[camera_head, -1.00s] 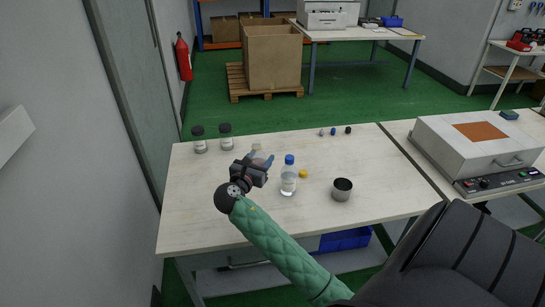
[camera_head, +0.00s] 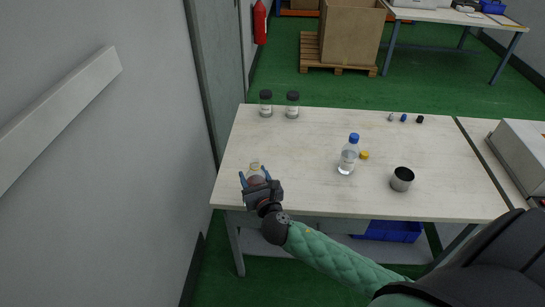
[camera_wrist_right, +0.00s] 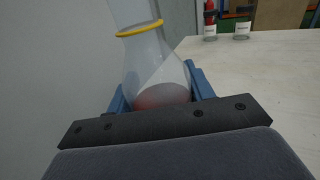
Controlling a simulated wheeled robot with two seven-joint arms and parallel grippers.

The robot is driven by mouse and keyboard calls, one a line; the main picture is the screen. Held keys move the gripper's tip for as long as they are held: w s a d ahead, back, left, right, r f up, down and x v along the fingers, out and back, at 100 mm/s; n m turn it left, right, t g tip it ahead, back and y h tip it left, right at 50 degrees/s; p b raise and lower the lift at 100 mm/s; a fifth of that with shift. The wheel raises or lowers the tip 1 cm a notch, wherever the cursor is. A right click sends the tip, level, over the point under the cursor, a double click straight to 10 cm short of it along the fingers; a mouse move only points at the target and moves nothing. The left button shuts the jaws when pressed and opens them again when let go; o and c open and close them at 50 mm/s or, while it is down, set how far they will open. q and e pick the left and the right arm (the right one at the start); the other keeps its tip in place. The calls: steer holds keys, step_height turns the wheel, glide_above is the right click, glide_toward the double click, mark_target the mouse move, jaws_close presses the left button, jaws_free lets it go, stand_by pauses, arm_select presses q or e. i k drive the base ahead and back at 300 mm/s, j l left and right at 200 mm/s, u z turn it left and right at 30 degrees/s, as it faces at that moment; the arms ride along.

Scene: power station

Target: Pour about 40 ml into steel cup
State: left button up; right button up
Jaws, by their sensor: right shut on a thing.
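The steel cup (camera_head: 401,180) stands upright at the right front of the table, its mouth open upward. My right gripper (camera_head: 256,178) is shut on a clear flask (camera_head: 256,170) near the table's left front edge, well left of the cup. In the right wrist view the flask (camera_wrist_right: 150,65) stands between the blue fingers (camera_wrist_right: 157,92). It has a yellow ring at its neck and reddish liquid low inside. Its top is cut off there. A yellow cap (camera_head: 364,155) lies on the table beside a clear blue-capped bottle (camera_head: 348,156). My left gripper is not in view.
Two dark-lidded jars (camera_head: 292,106) stand at the table's back left. Several small items (camera_head: 404,118) lie at the back right. A grey-white device (camera_head: 520,150) stands on the adjoining table. The wall is close on the left.

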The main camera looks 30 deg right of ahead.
mark_target(403, 176)
steer(key=k+l+z, duration=0.1)
steer(key=z, duration=0.25)
steer(key=k+l+z, duration=0.1)
steer(key=z, duration=0.3)
steer(key=l+z, duration=0.35)
steer(key=k+j, duration=0.05)
steer(key=j, duration=0.05)
